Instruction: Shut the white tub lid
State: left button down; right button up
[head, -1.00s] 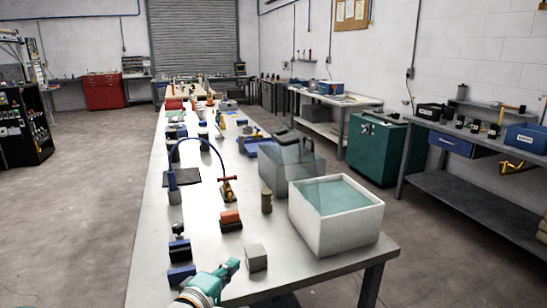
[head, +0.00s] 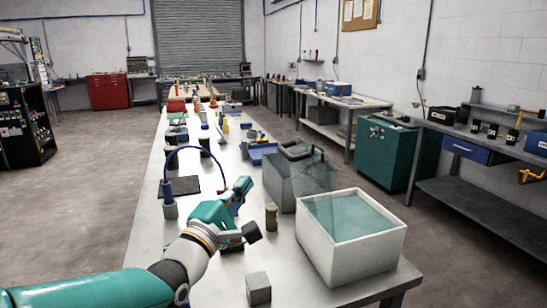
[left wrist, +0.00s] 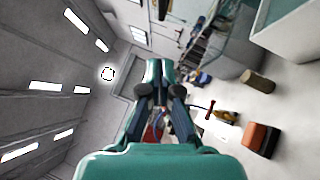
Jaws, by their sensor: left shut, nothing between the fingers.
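The white tub (head: 345,255) stands at the near right of the long bench, with a pale teal inside. A clear panel, seemingly its lid (head: 318,176), stands raised at the tub's far left edge; its outline is faint. My left gripper (head: 243,185) is shut and empty above the bench, left of the tub and apart from it. In the left wrist view the closed fingers (left wrist: 160,72) are at the middle, and the tub's white wall (left wrist: 288,48) shows at upper right. My right gripper is not in view.
A grey bin (head: 280,188) stands behind the tub. A brown cylinder (head: 271,217) and a grey block (head: 258,289) stand left of the tub. An orange and black block (left wrist: 262,139) shows in the left wrist view. Cluttered tools line the bench further back.

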aim_at(280, 151)
pick_arm(q)
jog(key=w+d+r+p, duration=0.2)
jog(key=w+d+p, duration=0.1)
jog(key=w+d, duration=0.3)
jog(key=shift+r, duration=0.4)
jog(key=shift+r+p, duration=0.15)
jog(key=shift+p, duration=0.15)
